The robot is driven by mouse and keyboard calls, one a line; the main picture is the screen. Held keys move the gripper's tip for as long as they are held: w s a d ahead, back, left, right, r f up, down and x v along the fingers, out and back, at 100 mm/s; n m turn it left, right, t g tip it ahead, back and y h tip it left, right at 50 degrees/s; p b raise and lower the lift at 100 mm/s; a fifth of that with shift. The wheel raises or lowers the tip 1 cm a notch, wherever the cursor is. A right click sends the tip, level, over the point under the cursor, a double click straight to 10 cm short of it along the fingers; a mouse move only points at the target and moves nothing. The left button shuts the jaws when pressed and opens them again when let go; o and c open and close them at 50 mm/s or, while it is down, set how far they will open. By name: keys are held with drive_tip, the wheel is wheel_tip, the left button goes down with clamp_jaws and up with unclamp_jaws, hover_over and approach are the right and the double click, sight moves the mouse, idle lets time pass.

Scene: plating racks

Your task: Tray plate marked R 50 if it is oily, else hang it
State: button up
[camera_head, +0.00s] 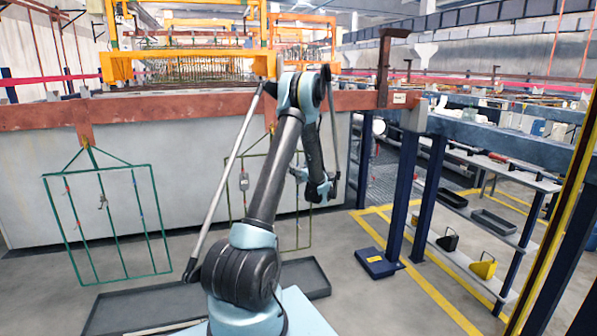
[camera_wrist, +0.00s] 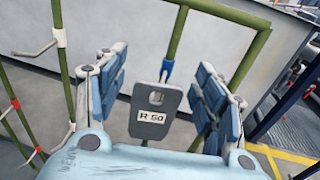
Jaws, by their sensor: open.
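In the wrist view a grey plate (camera_wrist: 153,112) with a hole near its top and a white label reading "R 50" hangs from a blue-tipped hook (camera_wrist: 167,68) on an olive-green rack (camera_wrist: 178,36). My gripper (camera_wrist: 161,72) is open, with its blue fingers on either side of the plate and apart from it. The plate's face looks dull grey; I cannot tell whether it is oily. In the head view my gripper (camera_head: 318,188) is partly hidden by my arm, near the olive rack (camera_head: 231,200). A small grey plate (camera_head: 244,181) shows there, left of my arm.
A green rack (camera_head: 45,215) hangs at left from a red-brown beam (camera_head: 190,108). Dark shallow trays (camera_head: 312,278) lie on the floor below the racks. Blue posts (camera_head: 402,195) and a shelf (camera_head: 452,258) with black trays (camera_head: 493,222) and yellow containers (camera_head: 483,266) stand at right.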

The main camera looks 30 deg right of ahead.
drive_tip(key=s, duration=1.1)
drive_tip(key=shift+s+a+r, duration=0.2)
drive_tip(key=shift+s+a, duration=0.1)
drive_tip(key=shift+s, duration=0.1)
drive_tip(key=shift+a, duration=0.1)
